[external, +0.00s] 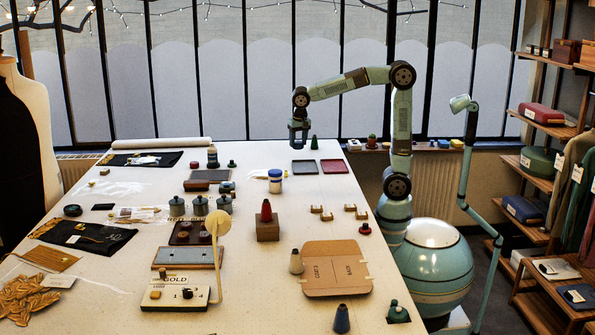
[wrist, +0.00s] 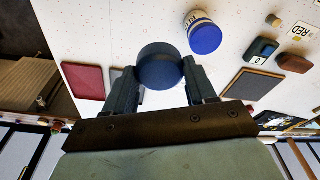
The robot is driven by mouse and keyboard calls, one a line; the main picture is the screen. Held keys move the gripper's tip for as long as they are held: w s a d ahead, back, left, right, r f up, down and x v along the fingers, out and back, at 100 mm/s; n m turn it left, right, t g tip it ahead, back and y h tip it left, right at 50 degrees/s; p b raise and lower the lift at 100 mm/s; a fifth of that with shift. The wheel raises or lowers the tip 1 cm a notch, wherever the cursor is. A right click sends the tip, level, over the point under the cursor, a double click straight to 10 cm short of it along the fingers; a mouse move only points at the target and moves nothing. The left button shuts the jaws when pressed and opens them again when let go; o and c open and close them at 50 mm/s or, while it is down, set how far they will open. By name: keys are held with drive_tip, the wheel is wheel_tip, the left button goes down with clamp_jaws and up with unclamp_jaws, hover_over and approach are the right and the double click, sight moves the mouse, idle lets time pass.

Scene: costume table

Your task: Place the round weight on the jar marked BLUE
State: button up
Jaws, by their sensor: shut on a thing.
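My gripper (external: 299,138) hangs over the back right part of the table, pointing down above the grey tray's side. In the wrist view my gripper (wrist: 160,80) is shut on a dark blue round weight (wrist: 160,64), held between both fingers. The weight is too small to make out well in the external view.
A grey tray (external: 304,167) and a red tray (external: 334,166) lie flat near the gripper. A wooden block with a red-topped piece (external: 267,228) stands nearer the camera. The table between trays and jar is mostly clear.

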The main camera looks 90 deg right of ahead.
drive_tip(key=w+f, duration=0.2)
drive_tip(key=w, duration=0.1)
drive_tip(key=w+d+f, duration=0.1)
drive_tip(key=w+f, duration=0.2)
drive_tip(key=w, duration=0.1)
drive_tip(key=w+f, duration=0.3)
drive_tip(key=shift+w+d+f, duration=0.1)
drive_tip(key=shift+w+d, duration=0.05)
drive_tip(key=shift+d, duration=0.1)
drive_tip(key=shift+w+f, duration=0.2)
drive_tip(key=shift+f, duration=1.5)
drive_tip(key=o, duration=1.3)
drive_tip(key=shift+f, duration=0.1)
